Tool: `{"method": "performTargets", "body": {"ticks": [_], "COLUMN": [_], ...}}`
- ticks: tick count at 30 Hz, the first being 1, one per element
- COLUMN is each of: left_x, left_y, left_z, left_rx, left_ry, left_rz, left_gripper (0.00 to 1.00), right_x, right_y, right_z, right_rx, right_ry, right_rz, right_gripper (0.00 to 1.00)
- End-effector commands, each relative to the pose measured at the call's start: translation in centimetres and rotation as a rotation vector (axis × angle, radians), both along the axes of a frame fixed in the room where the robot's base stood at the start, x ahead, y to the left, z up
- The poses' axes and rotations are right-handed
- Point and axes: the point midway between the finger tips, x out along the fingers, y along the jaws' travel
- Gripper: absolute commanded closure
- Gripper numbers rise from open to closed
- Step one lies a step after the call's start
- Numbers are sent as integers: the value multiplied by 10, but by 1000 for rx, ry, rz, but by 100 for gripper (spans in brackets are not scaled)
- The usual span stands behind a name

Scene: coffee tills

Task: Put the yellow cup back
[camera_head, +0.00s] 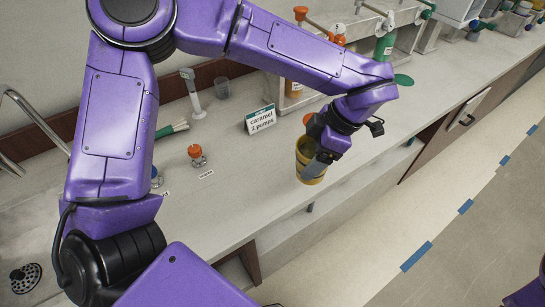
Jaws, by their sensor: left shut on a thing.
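The yellow cup (303,159) is in the middle of the camera_head view, near the front edge of the pale counter. My left gripper (317,165) is shut on the cup, with a grey finger against its side. The cup looks roughly upright. I cannot tell whether its base touches the counter or hangs at its edge. My purple left arm crosses the view from the left and hides part of the counter behind. My right gripper does not show.
A "caramel 2 pumps" card (260,120) stands behind the cup. The counter (225,205) is bare front left.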

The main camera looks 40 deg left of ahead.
Motion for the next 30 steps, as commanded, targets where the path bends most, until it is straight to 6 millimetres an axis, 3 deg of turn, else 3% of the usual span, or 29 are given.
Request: {"method": "performTargets", "body": {"ticks": [13, 24, 30], "left_x": [-37, -82, -98], "left_y": [16, 45, 56], "left_z": [20, 36, 41], "left_rx": [-5, -5, 1], "left_ry": [10, 3, -1], "left_rz": [1308, 2521, 2926], "left_gripper": [68, 68, 68], "right_x": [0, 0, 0], "right_y": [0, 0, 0], "right_z": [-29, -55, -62], "right_rx": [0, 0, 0], "right_ry": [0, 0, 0], "right_rz": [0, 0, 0], "right_gripper": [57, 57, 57]}}
